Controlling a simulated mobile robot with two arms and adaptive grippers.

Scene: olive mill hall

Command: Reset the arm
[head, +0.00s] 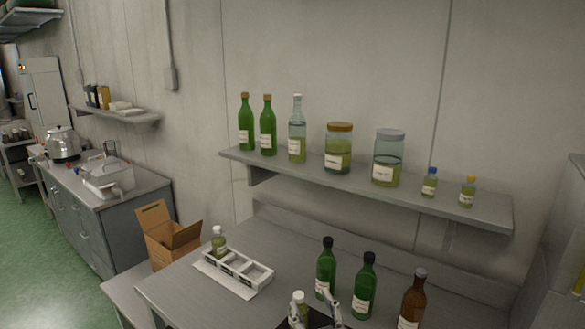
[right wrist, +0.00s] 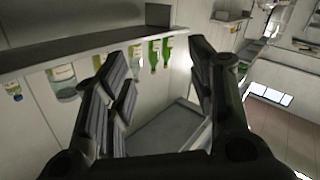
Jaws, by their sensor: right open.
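My right gripper (head: 313,297) shows at the bottom edge of the head view, low over the front of the steel table (head: 215,300). In the right wrist view its two dark fingers (right wrist: 155,55) stand wide apart. It is open and nothing shows held between them. A small bottle with a pale cap (head: 299,298) stands by the fingers in the head view, partly hidden by them. I cannot tell whether they touch. My left gripper is in neither view.
A white compartment tray (head: 262,285) with a small bottle (head: 218,241) is on the table's left. Two green bottles (head: 326,266) and a brown bottle (head: 412,297) stand close to the right gripper. A wall shelf (head: 340,186) holds bottles and jars. A cardboard box (head: 163,245) is left.

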